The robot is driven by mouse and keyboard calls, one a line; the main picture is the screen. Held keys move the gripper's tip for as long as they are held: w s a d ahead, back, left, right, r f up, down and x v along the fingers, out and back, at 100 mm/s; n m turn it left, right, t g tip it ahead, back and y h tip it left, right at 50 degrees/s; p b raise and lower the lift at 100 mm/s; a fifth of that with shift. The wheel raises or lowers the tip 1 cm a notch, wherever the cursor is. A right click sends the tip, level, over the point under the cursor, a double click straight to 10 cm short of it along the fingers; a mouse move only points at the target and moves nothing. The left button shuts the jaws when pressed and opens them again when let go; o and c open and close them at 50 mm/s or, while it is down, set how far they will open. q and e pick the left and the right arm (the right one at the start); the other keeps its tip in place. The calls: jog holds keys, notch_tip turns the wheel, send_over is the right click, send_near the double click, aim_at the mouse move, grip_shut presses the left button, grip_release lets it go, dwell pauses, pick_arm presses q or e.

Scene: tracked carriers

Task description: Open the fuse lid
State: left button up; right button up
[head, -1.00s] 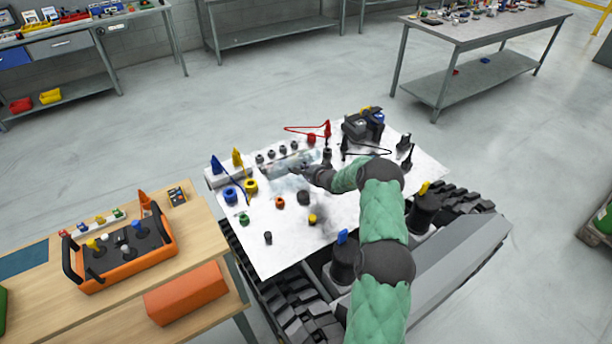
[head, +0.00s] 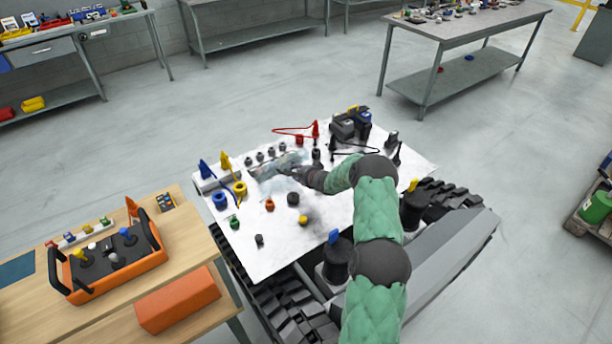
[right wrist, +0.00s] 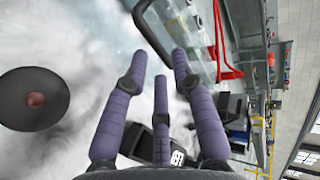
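The fuse lid (head: 266,166) appears as a pale, see-through cover on the white panel (head: 262,235), behind the row of dark knobs' near side. In the right wrist view a clear pane (right wrist: 196,42) with a dark bar handle (right wrist: 150,28) shows at the top. My right gripper (head: 290,171) is at the lid's right end, low over the panel. In the right wrist view its fingers (right wrist: 160,62) are spread, with nothing between them; the tips are close to the handle, and contact cannot be told. Whether the lid is raised is unclear. My left gripper is out of view.
Red (head: 316,130) and blue (head: 205,169) cone-shaped plugs, a red cable, a black cable and several coloured sockets surround the lid. A dark box (head: 349,124) stands at the panel's back right. A wooden bench with an orange controller (head: 112,262) is at left.

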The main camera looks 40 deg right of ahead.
jog(key=v, duration=1)
jog(key=shift+r, duration=0.1)
dwell(0.3)
